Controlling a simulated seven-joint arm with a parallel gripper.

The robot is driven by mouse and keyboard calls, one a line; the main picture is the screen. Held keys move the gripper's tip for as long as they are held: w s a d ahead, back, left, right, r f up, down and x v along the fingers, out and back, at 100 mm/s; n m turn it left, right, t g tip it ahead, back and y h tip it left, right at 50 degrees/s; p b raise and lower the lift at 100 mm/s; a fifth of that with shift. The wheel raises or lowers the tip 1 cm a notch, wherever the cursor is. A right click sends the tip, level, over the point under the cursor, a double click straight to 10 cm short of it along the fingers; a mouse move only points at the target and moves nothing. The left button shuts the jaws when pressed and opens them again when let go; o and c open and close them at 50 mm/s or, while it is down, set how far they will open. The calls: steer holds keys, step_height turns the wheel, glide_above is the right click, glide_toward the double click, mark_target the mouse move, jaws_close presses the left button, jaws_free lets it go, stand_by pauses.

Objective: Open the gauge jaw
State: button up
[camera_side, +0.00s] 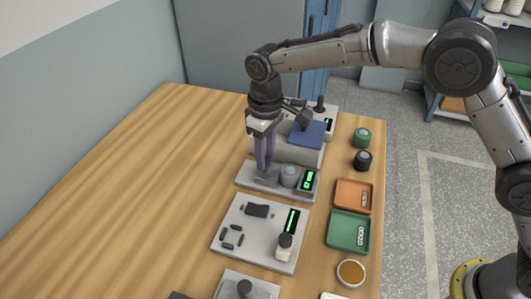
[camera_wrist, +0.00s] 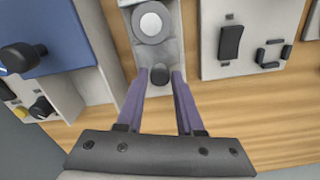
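The gauge is a light grey base (camera_side: 245,182) with a round silver part (camera_side: 290,176) and a lit green display (camera_side: 309,180). In the wrist view, the round part (camera_wrist: 151,21) is at top centre, with a small dark knob (camera_wrist: 159,75) below it on the base. I cannot tell which part is the jaw. My gripper (camera_side: 265,178) points down over the left part of the gauge. In the wrist view, my gripper's (camera_wrist: 159,76) purple fingers are apart, one on each side of the knob. A narrow gap seems to show; contact is unclear.
Behind the gauge is a device with a blue block (camera_side: 307,134). In front is a plate (camera_side: 237,215) with dark pieces and a display. To the right are an orange tray (camera_side: 341,206), a green tray (camera_side: 332,240) and two spools. The table's left side is clear.

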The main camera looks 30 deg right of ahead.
jaws_close()
stand_by(1.1)
